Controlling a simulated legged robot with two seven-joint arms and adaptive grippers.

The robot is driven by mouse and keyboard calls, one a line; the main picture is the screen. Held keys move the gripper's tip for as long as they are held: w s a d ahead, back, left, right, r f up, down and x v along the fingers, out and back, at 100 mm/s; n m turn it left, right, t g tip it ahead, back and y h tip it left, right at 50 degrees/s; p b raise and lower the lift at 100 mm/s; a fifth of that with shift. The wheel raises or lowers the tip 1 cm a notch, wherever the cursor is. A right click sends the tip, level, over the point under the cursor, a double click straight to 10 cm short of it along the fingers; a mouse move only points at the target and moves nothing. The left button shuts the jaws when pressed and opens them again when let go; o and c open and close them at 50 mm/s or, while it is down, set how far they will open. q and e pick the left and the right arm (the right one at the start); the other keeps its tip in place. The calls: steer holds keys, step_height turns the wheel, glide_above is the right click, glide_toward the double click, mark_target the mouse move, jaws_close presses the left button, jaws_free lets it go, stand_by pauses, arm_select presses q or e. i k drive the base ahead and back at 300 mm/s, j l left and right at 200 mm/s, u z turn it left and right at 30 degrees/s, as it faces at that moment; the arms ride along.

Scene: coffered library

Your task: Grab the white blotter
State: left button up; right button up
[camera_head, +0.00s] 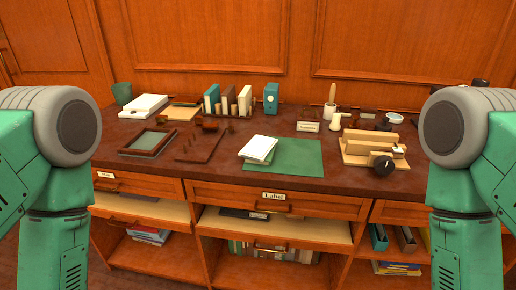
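I cannot tell for certain which thing is the white blotter. A small stack with a white top (259,148) lies on the left part of a green mat (297,155) near the middle of the desk. A flat white slab (143,105) lies at the back left of the desk. A small cream object with a rounded foot (335,122) stands right of the middle. Only the green and grey links of my arms show at the left and right edges. Neither gripper is in view.
The dark desk top (225,165) spans the view above drawers and shelves. A row of books (228,100) and a teal box (271,98) stand at the back. A wooden rack (369,150) stands at the right, and a framed tray (148,142) lies at the left.

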mark_target(257, 149)
steer(key=i+j+z, duration=0.35)
steer(key=i+j, duration=0.3)
steer(key=i, duration=0.15)
